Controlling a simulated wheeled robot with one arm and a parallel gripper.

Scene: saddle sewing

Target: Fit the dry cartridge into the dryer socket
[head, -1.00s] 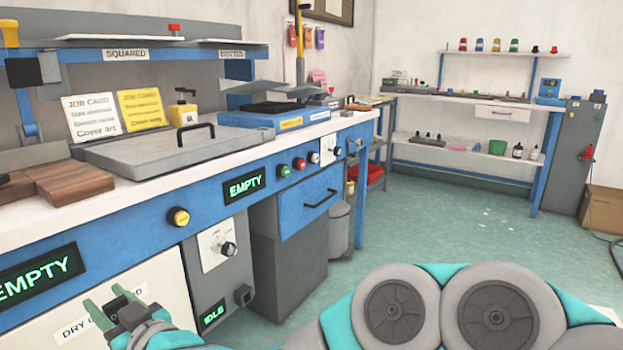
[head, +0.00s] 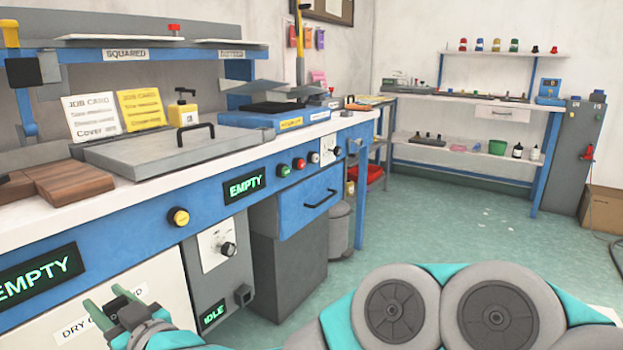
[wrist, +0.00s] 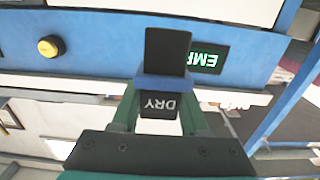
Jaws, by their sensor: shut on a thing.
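In the wrist view the dry cartridge (wrist: 166,52) is a dark block with a blue collar and an upside-down DRY label. My gripper (wrist: 160,112) is shut on it, with a green finger on either side of the label. In the head view my gripper (head: 108,307) is low at the left, in front of the white door with a partly hidden DRY label. A grey unit (head: 208,283) with a dial and an IDLE display stands to the right of my gripper. A small dark block sticks out of it; I cannot tell whether this is the dryer socket.
The blue bench front (head: 150,232) carries a yellow button (head: 179,217) and two EMPTY displays. A lidded grey tray (head: 165,150) and brown blocks (head: 60,182) lie on the bench top. A grey bin (head: 339,230) stands beyond the drawer. Open green floor (head: 440,225) lies to the right.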

